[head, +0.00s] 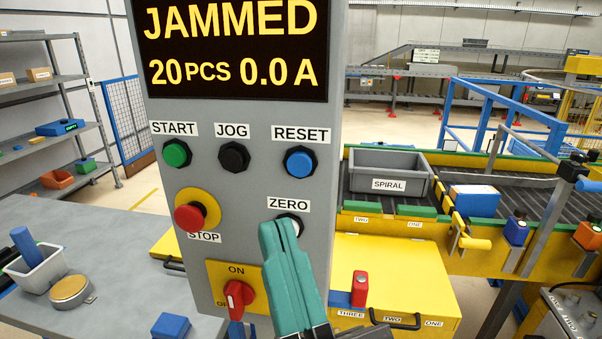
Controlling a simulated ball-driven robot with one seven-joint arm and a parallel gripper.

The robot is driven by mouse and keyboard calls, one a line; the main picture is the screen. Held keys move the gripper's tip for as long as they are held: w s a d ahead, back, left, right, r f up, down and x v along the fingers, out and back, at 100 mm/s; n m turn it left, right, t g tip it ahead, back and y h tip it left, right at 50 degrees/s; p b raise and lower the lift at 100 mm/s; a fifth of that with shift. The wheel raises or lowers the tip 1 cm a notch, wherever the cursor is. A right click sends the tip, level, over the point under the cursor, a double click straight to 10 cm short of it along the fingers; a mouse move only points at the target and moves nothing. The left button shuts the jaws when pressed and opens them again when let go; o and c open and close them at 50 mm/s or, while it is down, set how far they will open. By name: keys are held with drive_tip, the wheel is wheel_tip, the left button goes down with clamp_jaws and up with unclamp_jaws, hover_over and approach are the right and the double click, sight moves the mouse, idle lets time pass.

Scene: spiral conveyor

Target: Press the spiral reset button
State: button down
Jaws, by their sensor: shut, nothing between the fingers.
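The grey control panel (240,180) stands upright in front of me. Its display (235,50) reads JAMMED, 20 PCS, 0.0 A. The blue button (299,161) sits under the RESET label, at the panel's right side. A white button (296,224) under the ZERO label is partly covered by my gripper. My gripper (272,228), with teal fingers, is shut and empty. Its tips appear in front of the panel beside the white button, below the blue one. I cannot tell whether they touch the panel.
Also on the panel are a green START button (177,153), a black JOG button (234,156), a red STOP knob (190,217) and a red rotary switch (238,297). A conveyor with a grey SPIRAL bin (389,160) stands at right. A grey table (110,235) is at left.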

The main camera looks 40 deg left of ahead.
sight(299, 165)
drive_tip(key=shift+s+a+r+g+y, duration=0.1)
drive_tip(key=shift+s+r+g+y, duration=0.2)
drive_tip(key=shift+s+y, duration=0.1)
drive_tip(key=shift+w+a+p, duration=0.3)
drive_tip(key=shift+w+a, duration=0.45)
drive_tip(key=shift+w, duration=0.5)
drive_tip(key=shift+w+a+p, duration=0.25)
drive_tip(key=shift+w+a, duration=0.55)
drive_tip(key=shift+w, duration=0.5)
drive_tip(key=shift+w+a+p, duration=0.3)
drive_tip(key=shift+w+a, duration=0.45)
drive_tip(key=shift+w, duration=0.5)
drive_tip(key=shift+w, duration=0.1)
drive_tip(key=shift+w+a, duration=0.2)
drive_tip(key=shift+w, duration=0.05)
drive_tip(key=shift+w+a, duration=0.2)
drive_tip(key=shift+w, duration=0.15)
idle(0.3)
drive_tip(key=shift+s+d, duration=0.4)
drive_tip(key=shift+s, duration=0.3)
